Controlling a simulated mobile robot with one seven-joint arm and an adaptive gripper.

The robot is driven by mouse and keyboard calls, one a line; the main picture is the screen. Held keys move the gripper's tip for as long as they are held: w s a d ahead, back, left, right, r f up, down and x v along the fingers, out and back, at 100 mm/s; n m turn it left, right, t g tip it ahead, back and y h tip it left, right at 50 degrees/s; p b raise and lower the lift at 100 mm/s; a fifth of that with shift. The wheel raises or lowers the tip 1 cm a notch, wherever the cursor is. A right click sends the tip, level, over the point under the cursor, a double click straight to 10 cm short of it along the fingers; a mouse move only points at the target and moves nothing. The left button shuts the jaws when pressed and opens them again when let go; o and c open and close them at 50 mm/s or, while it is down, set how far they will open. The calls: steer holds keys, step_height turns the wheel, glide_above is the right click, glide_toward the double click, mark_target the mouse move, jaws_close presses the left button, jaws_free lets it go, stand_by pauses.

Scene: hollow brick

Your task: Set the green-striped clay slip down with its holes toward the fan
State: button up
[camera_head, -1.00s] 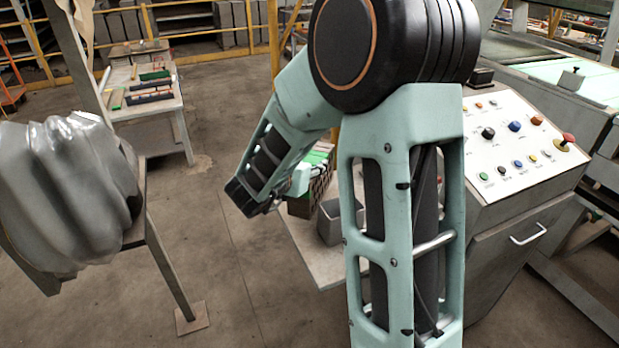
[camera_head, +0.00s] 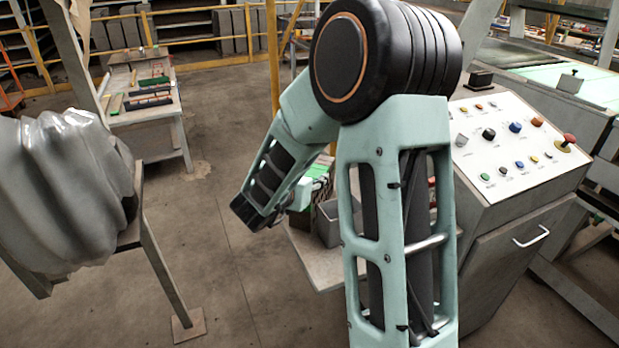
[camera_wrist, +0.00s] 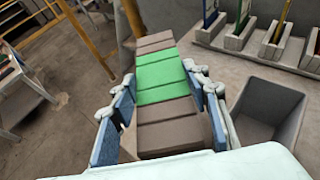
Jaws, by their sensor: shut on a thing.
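The green-striped clay slip (camera_wrist: 163,80) is a long brown block with a bright green band across it. In the wrist view it lies between the blue-padded fingers of my gripper (camera_wrist: 165,106), which is shut on it. No hole openings show in the wrist view. In the head view my arm hides most of the gripper and slip; a bit of green shows beside the arm. I cannot tell whether the slip touches the surface below. I cannot make out a fan for certain in either view.
A grey open bin (camera_wrist: 268,112) stands close right of the slip; it also shows in the head view (camera_head: 329,226). A rack (camera_wrist: 270,52) with upright coloured plates is behind it. A control console (camera_head: 515,165) stands right. A lumpy grey object (camera_head: 60,190) is at left.

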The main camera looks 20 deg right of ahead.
steer(key=o, duration=1.3)
